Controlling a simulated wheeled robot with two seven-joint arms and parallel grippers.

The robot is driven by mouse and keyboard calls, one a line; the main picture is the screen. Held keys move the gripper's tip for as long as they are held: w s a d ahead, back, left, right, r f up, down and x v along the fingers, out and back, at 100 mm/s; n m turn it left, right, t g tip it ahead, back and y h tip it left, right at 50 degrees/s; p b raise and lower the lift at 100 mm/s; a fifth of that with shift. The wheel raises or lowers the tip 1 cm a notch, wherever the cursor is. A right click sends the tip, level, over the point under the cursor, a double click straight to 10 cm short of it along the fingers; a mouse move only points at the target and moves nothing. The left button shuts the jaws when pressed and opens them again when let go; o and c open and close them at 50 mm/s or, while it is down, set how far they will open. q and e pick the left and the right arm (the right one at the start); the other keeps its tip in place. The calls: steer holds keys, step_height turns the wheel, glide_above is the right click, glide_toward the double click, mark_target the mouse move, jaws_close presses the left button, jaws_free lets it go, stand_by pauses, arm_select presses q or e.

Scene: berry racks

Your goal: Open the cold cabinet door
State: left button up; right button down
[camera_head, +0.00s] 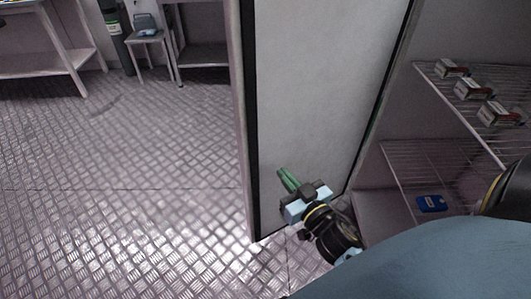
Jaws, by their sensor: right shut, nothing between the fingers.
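The cold cabinet door (320,90) stands swung open, its pale inner face and dark seal edge showing. The cabinet's inside is in view at the right, with wire shelves (408,160). My right gripper (287,179) is in front of the lower part of the door's inner face. Its green fingers are shut and hold nothing. I cannot tell whether they touch the door. The door's handle is not in view. My left gripper is not in view.
Small boxes (497,113) sit on the upper shelf, and a blue item (432,203) lies on the lower one. Left of the door, the metal tread floor (130,180) is clear. A bench (40,65), a small stool (148,40) and a dark green cylinder (116,30) stand at the back.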

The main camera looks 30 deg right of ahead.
mark_target(260, 145)
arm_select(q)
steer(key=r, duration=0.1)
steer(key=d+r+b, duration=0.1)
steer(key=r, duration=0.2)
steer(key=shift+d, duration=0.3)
arm_select(e)
steer(key=w, duration=1)
steer(key=shift+w+d, duration=0.1)
steer(key=shift+d, duration=0.2)
steer(key=shift+w, duration=0.1)
